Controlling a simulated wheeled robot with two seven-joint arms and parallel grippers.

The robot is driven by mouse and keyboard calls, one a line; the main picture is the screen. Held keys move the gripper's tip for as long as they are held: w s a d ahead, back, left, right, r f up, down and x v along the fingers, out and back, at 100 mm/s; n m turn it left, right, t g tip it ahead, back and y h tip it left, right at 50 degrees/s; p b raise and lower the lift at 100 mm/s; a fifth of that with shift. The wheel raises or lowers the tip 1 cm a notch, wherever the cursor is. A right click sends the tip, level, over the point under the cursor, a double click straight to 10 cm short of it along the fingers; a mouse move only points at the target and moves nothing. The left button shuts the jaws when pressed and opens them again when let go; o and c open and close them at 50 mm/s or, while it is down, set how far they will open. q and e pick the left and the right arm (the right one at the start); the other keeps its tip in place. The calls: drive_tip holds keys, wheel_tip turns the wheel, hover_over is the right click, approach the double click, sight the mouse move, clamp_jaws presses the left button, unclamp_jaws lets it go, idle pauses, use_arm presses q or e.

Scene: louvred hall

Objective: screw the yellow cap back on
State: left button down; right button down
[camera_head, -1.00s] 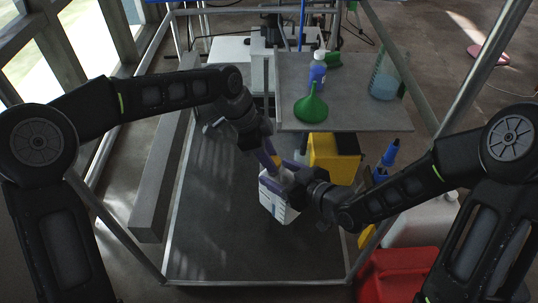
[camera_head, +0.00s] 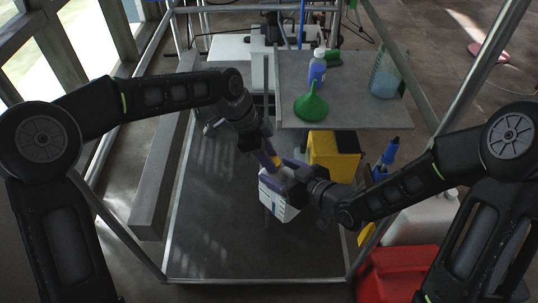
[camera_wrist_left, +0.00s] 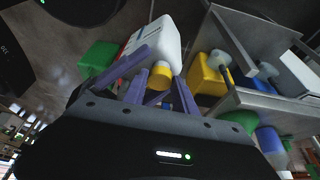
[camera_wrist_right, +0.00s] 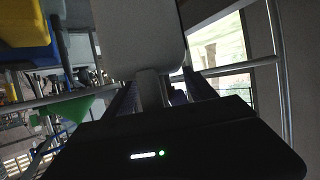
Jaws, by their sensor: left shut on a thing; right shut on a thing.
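A white jug (camera_head: 277,203) with a printed label is held over the lower deck, tilted, its top toward my left gripper. My right gripper (camera_head: 297,184) is shut on the jug's handle, which shows between its fingers in the right wrist view (camera_wrist_right: 151,91). My left gripper (camera_head: 268,154) is shut on the yellow cap (camera_head: 276,161) from above. The left wrist view shows the cap (camera_wrist_left: 160,80) by its purple fingers, at the neck end of the jug (camera_wrist_left: 155,42). The fingers hide part of the neck, so I cannot tell how far the cap is seated.
A raised grey shelf (camera_head: 345,116) at the back right bears a green funnel (camera_head: 311,106), a blue bottle (camera_head: 317,70) and a clear jug (camera_head: 385,76). A yellow container (camera_head: 330,150) stands under it. A red can (camera_head: 398,270) is at lower right. The lower deck's front (camera_head: 235,255) is clear.

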use_arm(q)
drive_tip(key=m, duration=0.1)
drive_tip(key=m+g, duration=0.1)
drive_tip(key=m, duration=0.1)
drive_tip(key=m+g, duration=0.1)
drive_tip(key=shift+w+d+m, duration=0.2)
drive_tip(key=shift+w+m, duration=0.1)
drive_tip(key=shift+w+f+m+g+y, duration=0.15)
drive_tip(key=shift+m+g+y, duration=0.2)
drive_tip(key=shift+m, duration=0.75)
drive_tip(key=shift+m+g+y, duration=0.25)
drive_tip(key=shift+m+y, duration=0.1)
drive_tip(key=shift+m, duration=1.25)
drive_tip(key=c, duration=1)
unclamp_jaws()
drive_tip(key=shift+c, duration=0.4)
